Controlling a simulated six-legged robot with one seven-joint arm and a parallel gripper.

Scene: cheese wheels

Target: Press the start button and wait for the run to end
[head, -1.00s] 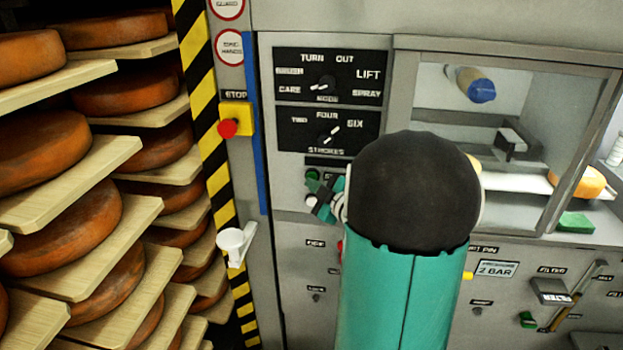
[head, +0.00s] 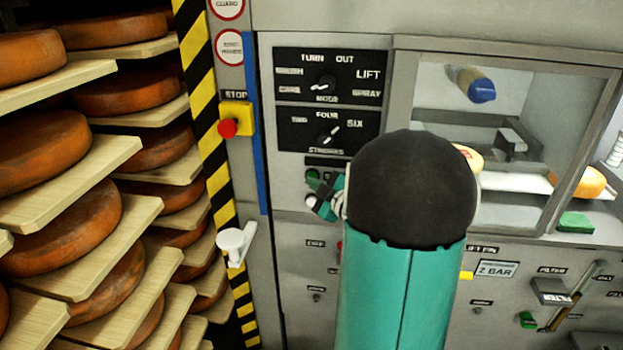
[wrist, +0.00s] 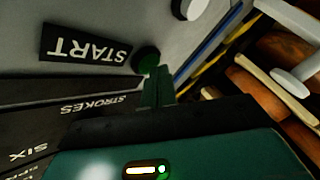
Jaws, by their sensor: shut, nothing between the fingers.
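The green start button (wrist: 146,60) sits beside the START label (wrist: 86,48) on the grey panel in the wrist view. The button also shows in the head view (head: 312,176), partly hidden by my gripper. My gripper (wrist: 155,76) is shut and empty, its fingertips at the button's edge; I cannot tell whether they touch or press it. In the head view my gripper (head: 325,190) shows just left of my dark arm joint. The mode knob (head: 325,84) and the strokes knob (head: 328,136) are above; the strokes pointer is toward SIX.
A red stop button (head: 228,128) on a yellow box is left of the panel. A white button (wrist: 188,8) lies close to the start button. A white handle (head: 236,243) sticks out lower left. Cheese wheels (head: 70,221) fill the left shelves. A windowed chamber (head: 500,120) is at right.

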